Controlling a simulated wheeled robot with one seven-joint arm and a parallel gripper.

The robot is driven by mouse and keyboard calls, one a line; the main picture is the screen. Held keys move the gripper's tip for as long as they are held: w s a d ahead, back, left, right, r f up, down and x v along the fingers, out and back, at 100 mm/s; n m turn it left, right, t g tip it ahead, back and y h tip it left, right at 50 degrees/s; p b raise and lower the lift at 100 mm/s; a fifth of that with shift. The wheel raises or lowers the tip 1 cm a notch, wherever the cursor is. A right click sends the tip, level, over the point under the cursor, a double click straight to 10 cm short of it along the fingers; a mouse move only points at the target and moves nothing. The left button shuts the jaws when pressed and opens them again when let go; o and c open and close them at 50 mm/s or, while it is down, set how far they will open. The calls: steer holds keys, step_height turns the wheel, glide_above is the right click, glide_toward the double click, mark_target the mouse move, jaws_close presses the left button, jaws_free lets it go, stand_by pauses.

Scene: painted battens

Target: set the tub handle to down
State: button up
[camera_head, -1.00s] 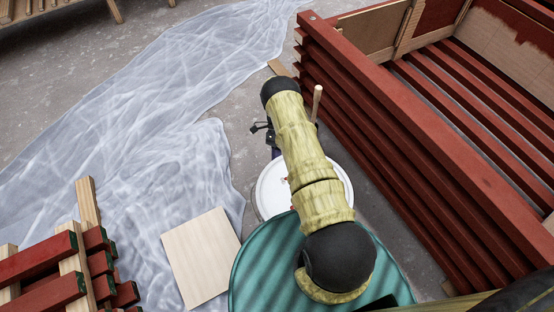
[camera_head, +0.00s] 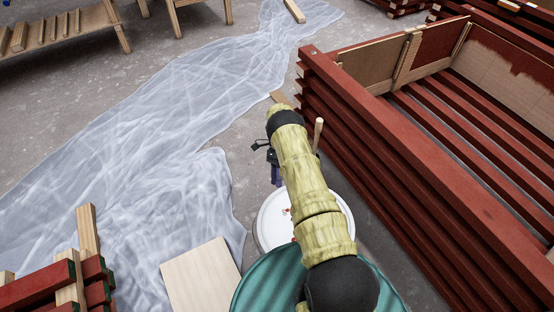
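The white tub (camera_head: 270,216) stands on the floor beside the slatted red frame, in the middle of the head view. My forearm crosses in front of it and hides much of its top. I cannot make out its handle clearly. A pale wooden stick (camera_head: 318,134) rises upright just right of my arm; I cannot tell whether it belongs to the tub. My gripper (camera_head: 266,153) is mostly hidden behind my wrist, beyond the tub's far rim. Only small dark parts show at the wrist's left, so its fingers and any contact are not visible.
The slatted red frame (camera_head: 400,140) stands close on the right. Clear plastic sheeting (camera_head: 150,130) covers the floor on the left. A pale board (camera_head: 200,278) lies left of the tub. Stacked red battens (camera_head: 40,290) are at lower left, and a wooden bench (camera_head: 60,40) is at upper left.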

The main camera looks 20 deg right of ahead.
steer(key=v, duration=0.7)
steer(key=shift+w+r+b, duration=0.15)
steer(key=shift+w+b, duration=0.1)
steer(key=shift+b, duration=0.2)
steer(key=shift+r, duration=0.2)
steer(key=c, duration=0.5)
steer(key=r+n+t+p, duration=0.1)
steer(key=r, duration=0.3)
steer(key=w+r+n+t+p, duration=0.1)
steer(key=r, duration=0.3)
steer(key=w+r+n+h+p, duration=0.1)
steer(key=r, duration=0.4)
steer(key=shift+a+n+t+p, duration=0.3)
steer(key=shift+t, duration=0.1)
jaws_close()
steer(key=s+a+r+n+t+h+p, duration=0.1)
steer(key=s+a+r+n+t+p, duration=0.2)
steer(key=s+r+n, duration=0.55)
steer(key=s+a+r+n+t+h+p, duration=0.1)
steer(key=s+a+r+t+p, duration=0.3)
steer(key=r, duration=0.9)
steer(key=s+r+n+p, duration=0.1)
steer(key=s+r+n, duration=0.1)
steer(key=s, duration=0.4)
steer(key=s+r+n+t, duration=0.1)
steer(key=s+r+n, duration=0.2)
steer(key=s, duration=0.4)
steer(key=shift+s+a+h+p, duration=0.15)
steer(key=shift+a+h+p, duration=0.15)
steer(key=shift+p, duration=0.05)
